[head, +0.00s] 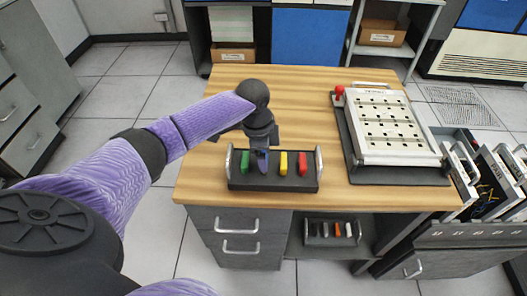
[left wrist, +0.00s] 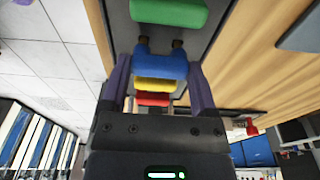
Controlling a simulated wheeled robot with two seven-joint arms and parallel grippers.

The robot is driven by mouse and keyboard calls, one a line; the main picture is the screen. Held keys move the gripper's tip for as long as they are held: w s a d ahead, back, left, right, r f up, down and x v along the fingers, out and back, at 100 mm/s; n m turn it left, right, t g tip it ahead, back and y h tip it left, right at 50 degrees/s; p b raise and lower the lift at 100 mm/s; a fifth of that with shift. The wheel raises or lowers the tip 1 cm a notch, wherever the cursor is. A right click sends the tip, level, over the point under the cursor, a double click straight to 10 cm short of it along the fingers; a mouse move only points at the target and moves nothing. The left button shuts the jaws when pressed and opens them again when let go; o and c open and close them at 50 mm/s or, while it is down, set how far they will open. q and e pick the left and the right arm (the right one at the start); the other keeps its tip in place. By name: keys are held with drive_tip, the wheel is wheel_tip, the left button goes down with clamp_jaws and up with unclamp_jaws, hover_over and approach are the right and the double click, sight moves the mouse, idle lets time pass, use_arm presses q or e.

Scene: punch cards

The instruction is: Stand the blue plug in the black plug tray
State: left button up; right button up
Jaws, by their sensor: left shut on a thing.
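The black plug tray (head: 273,184) sits near the front edge of the wooden table, with a metal handle at each end. A green plug (head: 245,161), a yellow plug (head: 283,162) and a red plug (head: 303,164) stand in it. My left gripper (head: 262,153) points down over the gap between green and yellow, shut on the blue plug (head: 262,165). In the left wrist view the blue plug (left wrist: 160,65) lies between the fingers, with two short brownish prongs at its far side. I cannot tell whether it touches the tray floor. My right gripper is out of view.
A silver panel with rows of slots (head: 385,125) and a red-knobbed lever (head: 339,91) stand at the table's right. A shelf below holds another small tray (head: 331,240). A side rack with dark cards (head: 497,176) is at far right. The table's back left is clear.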

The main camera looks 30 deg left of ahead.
use_arm(q)
drive_tip(key=shift+f, duration=0.45)
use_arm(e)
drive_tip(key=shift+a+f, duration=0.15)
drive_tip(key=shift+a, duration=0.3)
use_arm(q)
drive_tip(key=shift+f, duration=0.3)
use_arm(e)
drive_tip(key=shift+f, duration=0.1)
use_arm(q)
drive_tip(key=shift+s, duration=0.1)
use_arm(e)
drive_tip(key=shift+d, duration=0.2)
use_arm(q)
drive_tip(key=o, duration=0.9)
drive_tip(key=shift+f, duration=0.1)
wheel_tip(320, 180, up, 10)
drive_tip(key=a+p, duration=0.1)
drive_tip(key=p, duration=0.2)
drive_tip(key=shift+s, duration=0.25)
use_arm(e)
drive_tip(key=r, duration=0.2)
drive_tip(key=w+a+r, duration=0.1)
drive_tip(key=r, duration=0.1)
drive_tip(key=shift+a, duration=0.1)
